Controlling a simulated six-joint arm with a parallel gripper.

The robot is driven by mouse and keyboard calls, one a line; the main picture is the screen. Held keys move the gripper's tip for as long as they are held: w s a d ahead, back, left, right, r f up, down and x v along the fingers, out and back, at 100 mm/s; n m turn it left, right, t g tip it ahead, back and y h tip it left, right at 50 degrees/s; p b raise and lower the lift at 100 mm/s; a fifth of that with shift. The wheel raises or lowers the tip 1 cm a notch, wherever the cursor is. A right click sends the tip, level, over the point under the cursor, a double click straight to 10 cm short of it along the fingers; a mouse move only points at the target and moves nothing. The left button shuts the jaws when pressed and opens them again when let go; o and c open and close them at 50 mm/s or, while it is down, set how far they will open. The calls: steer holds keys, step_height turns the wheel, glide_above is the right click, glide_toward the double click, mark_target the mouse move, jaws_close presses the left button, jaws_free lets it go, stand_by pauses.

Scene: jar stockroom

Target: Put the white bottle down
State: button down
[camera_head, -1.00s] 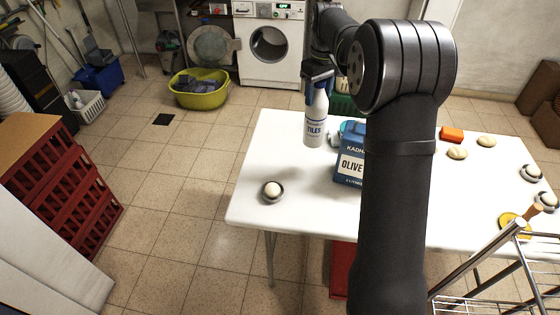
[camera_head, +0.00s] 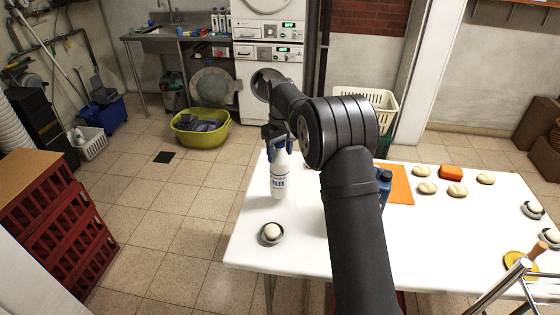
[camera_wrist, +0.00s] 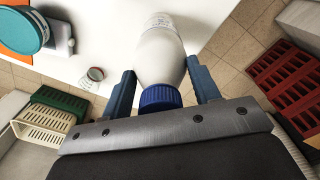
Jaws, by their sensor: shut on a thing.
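The white bottle (camera_head: 280,182) with blue lettering is upright over the left part of the white table (camera_head: 245,240). My gripper (camera_head: 277,146) is shut on its upper part, from above. In the wrist view the bottle (camera_wrist: 160,52) sits between my two blue fingers, with its blue cap (camera_wrist: 160,97) towards the palm. I cannot tell whether its base touches the table.
A small dark bowl (camera_head: 262,240) with a pale round thing in it stands in front of the bottle. An orange mat (camera_head: 400,192), several pale round things and an orange block (camera_head: 451,173) lie to the right.

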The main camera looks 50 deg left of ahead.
mark_target(280, 161)
steer(key=shift+f, duration=2.05)
steer(key=shift+c, duration=2.4)
jaws_free()
step_height(280, 161, up, 12)
steer(key=shift+w+r, duration=0.1)
